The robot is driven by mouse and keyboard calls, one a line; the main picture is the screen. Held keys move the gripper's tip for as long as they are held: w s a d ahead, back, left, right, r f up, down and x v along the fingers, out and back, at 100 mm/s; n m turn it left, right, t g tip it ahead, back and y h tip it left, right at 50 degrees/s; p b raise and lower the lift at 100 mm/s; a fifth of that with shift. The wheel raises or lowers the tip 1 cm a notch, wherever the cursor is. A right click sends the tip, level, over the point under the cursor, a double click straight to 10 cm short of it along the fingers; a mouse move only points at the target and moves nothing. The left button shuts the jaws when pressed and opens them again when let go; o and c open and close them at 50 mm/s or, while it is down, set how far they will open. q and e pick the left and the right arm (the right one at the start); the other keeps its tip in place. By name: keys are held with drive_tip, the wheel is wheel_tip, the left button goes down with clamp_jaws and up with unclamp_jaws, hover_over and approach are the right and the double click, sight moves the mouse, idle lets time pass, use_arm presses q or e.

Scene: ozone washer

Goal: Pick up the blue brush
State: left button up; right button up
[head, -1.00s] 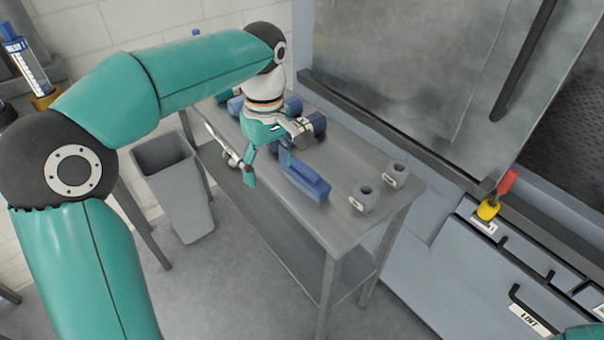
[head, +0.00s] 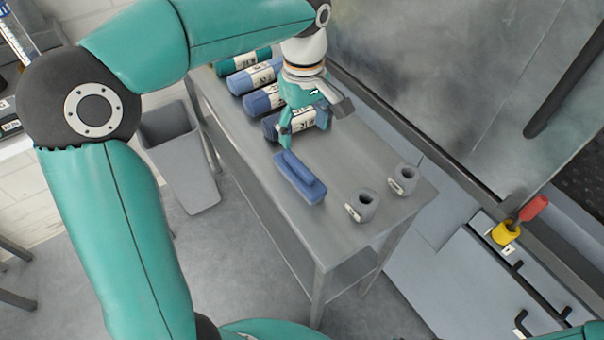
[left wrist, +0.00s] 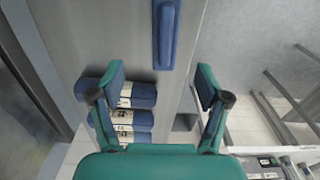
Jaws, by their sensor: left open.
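The blue brush (head: 300,178) lies on the metal table, with a raised handle along its top. It also shows in the left wrist view (left wrist: 166,36) at the top, partly cut off, beyond my fingertips and roughly in line with the gap between them. My left gripper (head: 305,125) is open and empty above the table, behind the brush and in front of the nearest blue roll in the picture. Its two teal fingers are spread wide in the left wrist view (left wrist: 162,84). My right gripper is not in view.
The metal table (head: 270,205) also bears several labelled blue and teal rolls (head: 248,78) behind the brush, and two small grey holders (head: 362,206) (head: 403,179) at its right end. A grey bin (head: 182,160) stands left. A steel machine (head: 420,70) stands behind.

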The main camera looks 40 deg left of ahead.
sight(297, 163)
use_arm(q)
drive_tip(key=f, duration=0.7)
drive_tip(key=shift+a, duration=0.3)
drive_tip(key=f, duration=0.3)
drive_tip(key=s+f, duration=0.1)
drive_tip(key=f, duration=0.1)
drive_tip(key=shift+a+f, duration=0.25)
drive_tip(key=shift+f, duration=0.05)
drive_tip(key=shift+w+f, duration=0.1)
drive_tip(key=shift+f, duration=0.2)
drive_tip(key=c, duration=1.4)
drive_tip(key=shift+o, duration=0.2)
drive_tip(key=shift+r, duration=0.1)
wheel_tip(297, 163, up, 20)
drive_tip(key=p, duration=0.1)
